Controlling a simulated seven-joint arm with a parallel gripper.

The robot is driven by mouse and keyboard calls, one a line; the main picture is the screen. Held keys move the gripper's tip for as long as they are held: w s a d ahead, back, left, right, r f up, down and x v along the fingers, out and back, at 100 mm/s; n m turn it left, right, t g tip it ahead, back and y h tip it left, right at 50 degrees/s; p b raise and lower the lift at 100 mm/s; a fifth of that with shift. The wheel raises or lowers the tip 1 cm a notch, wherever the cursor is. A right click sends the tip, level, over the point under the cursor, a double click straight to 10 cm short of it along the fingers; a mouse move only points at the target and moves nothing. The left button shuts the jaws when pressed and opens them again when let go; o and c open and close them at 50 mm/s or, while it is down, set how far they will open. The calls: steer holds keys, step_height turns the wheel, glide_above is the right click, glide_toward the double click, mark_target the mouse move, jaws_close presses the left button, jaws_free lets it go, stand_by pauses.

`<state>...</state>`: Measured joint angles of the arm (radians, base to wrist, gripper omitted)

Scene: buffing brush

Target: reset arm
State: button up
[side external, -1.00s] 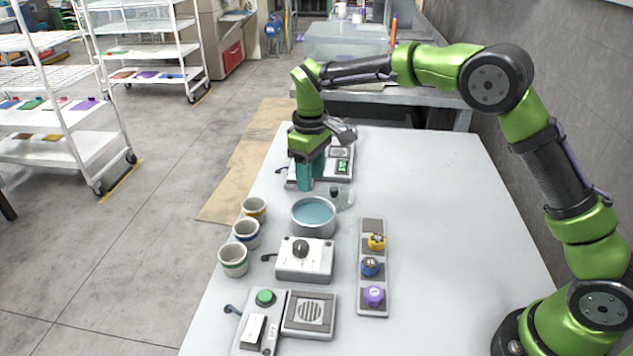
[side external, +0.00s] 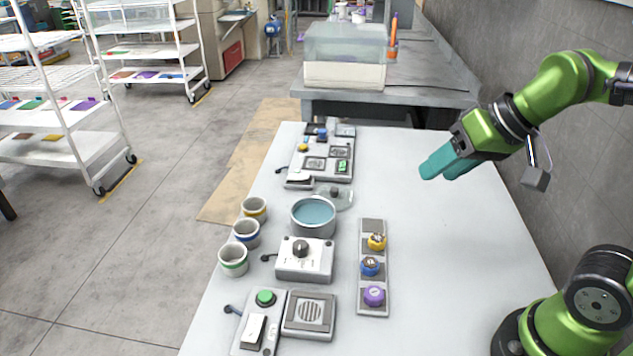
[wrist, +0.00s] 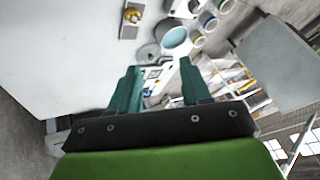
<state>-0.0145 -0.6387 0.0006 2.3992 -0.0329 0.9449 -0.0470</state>
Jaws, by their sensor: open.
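My gripper (side external: 450,165) is raised above the right part of the white table (side external: 440,250) in the side view, pointing left. Its teal fingers also show in the wrist view (wrist: 160,88), spread apart with nothing between them. The gripper is apart from all the objects on the table.
A grey pot (side external: 313,216), a grey knob box (side external: 304,260), several cups (side external: 246,233) and a tray with yellow, blue and purple pieces (side external: 373,225) stand left of my gripper. Panels lie at the back (side external: 320,158) and front (side external: 283,322). The table's right side is clear.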

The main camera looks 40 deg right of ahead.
steer(key=shift+s+d+f+m+t, duration=0.15)
steer(key=shift+s+f, duration=0.15)
steer(key=shift+s, duration=0.2)
steer(key=shift+s+a+f+m+t, duration=0.15)
steer(key=shift+s+f, duration=0.1)
steer(key=shift+s, duration=0.25)
